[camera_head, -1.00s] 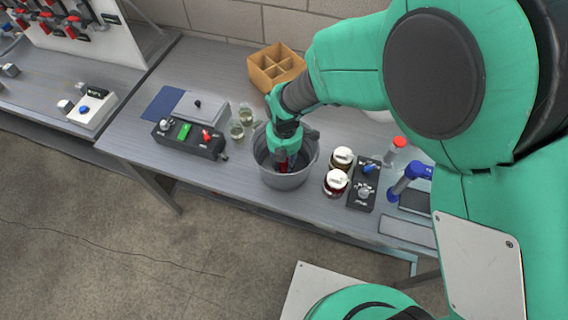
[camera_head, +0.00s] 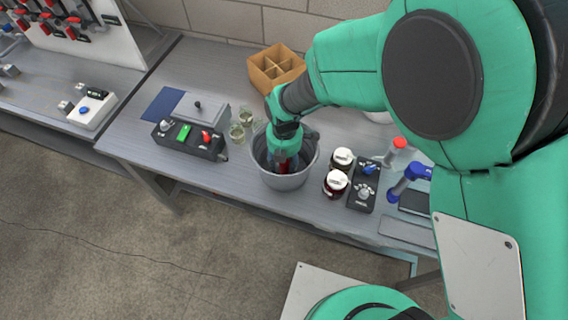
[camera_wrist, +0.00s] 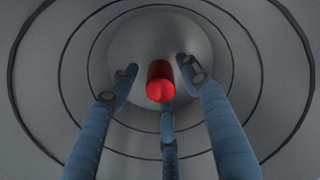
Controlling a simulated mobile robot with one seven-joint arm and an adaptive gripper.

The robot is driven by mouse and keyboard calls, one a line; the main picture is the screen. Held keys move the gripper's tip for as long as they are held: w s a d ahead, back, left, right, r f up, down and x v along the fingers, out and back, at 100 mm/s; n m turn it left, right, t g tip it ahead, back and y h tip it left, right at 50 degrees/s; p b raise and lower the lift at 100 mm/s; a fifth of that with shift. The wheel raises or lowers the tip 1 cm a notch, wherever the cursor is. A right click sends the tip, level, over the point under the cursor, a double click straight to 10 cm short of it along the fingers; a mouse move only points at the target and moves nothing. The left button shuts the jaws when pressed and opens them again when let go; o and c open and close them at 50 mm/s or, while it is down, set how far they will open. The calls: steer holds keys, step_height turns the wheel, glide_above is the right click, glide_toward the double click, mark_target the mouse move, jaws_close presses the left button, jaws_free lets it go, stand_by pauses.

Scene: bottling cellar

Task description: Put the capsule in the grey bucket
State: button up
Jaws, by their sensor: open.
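The red capsule (camera_wrist: 160,82) is a small cylinder at the bottom of the grey bucket in the wrist view. My gripper (camera_wrist: 160,85) reaches down inside the bucket, its blue-grey fingers spread around the capsule with gaps beside it. It is open; I cannot tell whether the capsule touches the bucket floor. The grey bucket (camera_head: 285,182) stands on the bench in the head view, with my gripper (camera_head: 284,165) inside its rim. Some red shows between the fingers there. The bucket's ringed inner wall (camera_wrist: 60,90) surrounds the fingers in the wrist view.
Two jars with white lids (camera_head: 336,183) stand right of the bucket, beside a dark control box (camera_head: 363,193). Glasses (camera_head: 237,132) and another control box (camera_head: 189,139) stand left. A cardboard divider box (camera_head: 275,70) is behind. The bench front left is clear.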

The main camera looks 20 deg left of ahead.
step_height(320, 180, up, 12)
steer(key=p, duration=0.2)
steer(key=shift+p, duration=0.35)
stand_by(0.6)
steer(key=w+d+r+m+t+y, duration=0.1)
steer(key=d+r+m+t, duration=0.1)
steer(key=d+r+m, duration=1.45)
steer(key=s+d+r+m+t, duration=0.1)
steer(key=s+d+r+m, duration=0.2)
steer(key=d, duration=0.4)
steer(key=s+d+r+m+t, duration=0.1)
steer(key=s+d+r+m, duration=0.3)
steer(key=s+d+m, duration=0.1)
steer(key=s+d+r+m+t+h, duration=0.1)
steer(key=s+d+r+m, duration=0.3)
steer(key=d+m, duration=0.3)
steer(key=shift+s+d+t, duration=0.3)
steer(key=shift+s+d, duration=0.3)
steer(key=shift+d, duration=0.2)
